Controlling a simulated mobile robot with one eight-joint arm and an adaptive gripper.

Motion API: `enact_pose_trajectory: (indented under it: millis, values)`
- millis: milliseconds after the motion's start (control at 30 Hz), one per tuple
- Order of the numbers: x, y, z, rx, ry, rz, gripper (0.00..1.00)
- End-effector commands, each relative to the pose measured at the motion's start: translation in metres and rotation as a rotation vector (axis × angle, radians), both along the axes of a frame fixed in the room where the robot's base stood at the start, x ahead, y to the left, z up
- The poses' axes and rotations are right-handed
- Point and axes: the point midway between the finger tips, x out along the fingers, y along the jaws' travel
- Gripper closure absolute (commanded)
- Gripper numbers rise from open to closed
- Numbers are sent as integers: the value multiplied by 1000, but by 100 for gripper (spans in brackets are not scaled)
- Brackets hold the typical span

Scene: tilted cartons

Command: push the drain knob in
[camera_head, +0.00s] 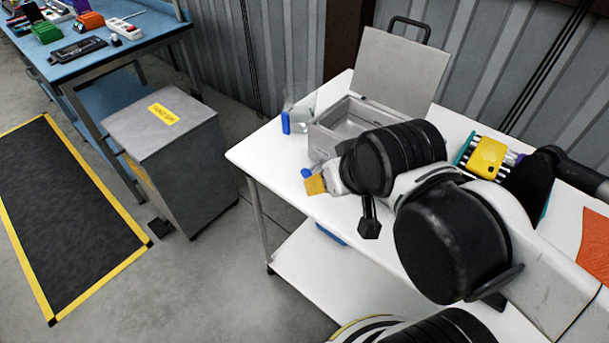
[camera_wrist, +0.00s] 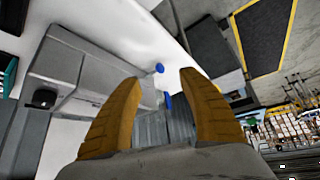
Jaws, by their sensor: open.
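A small round blue knob (camera_head: 306,173) shows by my gripper's tip in the head view. In the wrist view the blue knob (camera_wrist: 159,68) appears between and beyond the fingertips; I cannot tell whether they touch it. A grey box (camera_head: 323,143) with its lid (camera_head: 388,68) raised stands on the white table, behind my gripper. The box (camera_wrist: 62,60) fills the left of the wrist view. My gripper (camera_head: 317,185) has orange-yellow fingers; in the wrist view my gripper (camera_wrist: 160,80) is open with nothing between the fingers. My arm hides part of the box.
A clear item with a blue part (camera_head: 286,122) stands left of the box on the white table (camera_head: 258,152). A grey cabinet (camera_head: 165,130) stands left, past a floor gap.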

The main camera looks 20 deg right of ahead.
Motion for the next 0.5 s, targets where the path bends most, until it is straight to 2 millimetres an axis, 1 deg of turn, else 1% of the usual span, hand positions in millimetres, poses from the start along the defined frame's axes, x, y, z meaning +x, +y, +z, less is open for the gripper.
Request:
enact_pose_trajectory:
  millis: [367, 500]
  values:
    - [1, 0, 1, -7, 4, 10, 51]
    - [11, 0, 12, -75, 40, 108, 51]
